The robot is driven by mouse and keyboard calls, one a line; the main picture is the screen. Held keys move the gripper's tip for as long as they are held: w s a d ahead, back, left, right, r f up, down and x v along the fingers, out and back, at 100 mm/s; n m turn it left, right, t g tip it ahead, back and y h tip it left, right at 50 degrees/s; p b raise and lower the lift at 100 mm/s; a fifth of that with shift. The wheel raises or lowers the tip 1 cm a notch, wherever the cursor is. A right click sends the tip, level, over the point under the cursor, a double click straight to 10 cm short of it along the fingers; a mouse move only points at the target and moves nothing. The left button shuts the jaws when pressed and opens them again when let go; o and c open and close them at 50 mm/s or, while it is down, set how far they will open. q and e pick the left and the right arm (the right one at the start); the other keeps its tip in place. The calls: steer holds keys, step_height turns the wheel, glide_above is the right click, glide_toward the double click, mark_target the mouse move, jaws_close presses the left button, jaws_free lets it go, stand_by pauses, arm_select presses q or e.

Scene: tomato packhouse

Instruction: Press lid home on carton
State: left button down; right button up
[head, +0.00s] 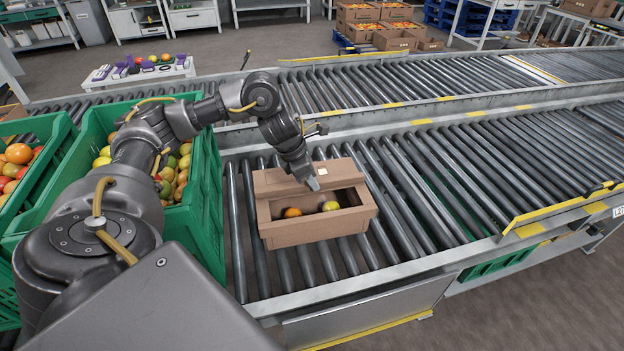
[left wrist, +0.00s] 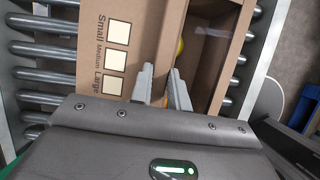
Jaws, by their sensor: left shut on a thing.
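An open brown cardboard carton (head: 318,231) stands on the roller conveyor. An orange fruit and a yellow one show inside it. Its brown lid (head: 275,182) stands along the carton's far side, leaving the opening uncovered. In the left wrist view the lid (left wrist: 145,40) has Small, Medium and Large printed beside white squares, and the carton's interior (left wrist: 208,65) shows to its right. My left gripper (head: 314,184) is over the carton, shut on the lid's edge; its two fingers (left wrist: 162,75) lie close together there. My right gripper is not in view.
Green crates of tomatoes (head: 208,190) stand at the left, close to my left arm. The rollers (head: 440,185) right of the carton are clear. A metal rail (head: 370,278) runs along the conveyor's near side. A second conveyor (head: 400,82) runs behind.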

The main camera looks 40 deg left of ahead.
arm_select(q)
steer(key=shift+f+b, duration=0.3)
steer(key=shift+f, duration=0.2)
steer(key=c, duration=1.3)
jaws_free()
steer(key=shift+c, duration=1.4)
steer(key=shift+w+r, duration=0.1)
steer(key=shift+r, duration=0.05)
steer(key=shift+r+p, duration=3.4)
steer(key=shift+r, duration=0.5)
steer(key=shift+r, duration=0.1)
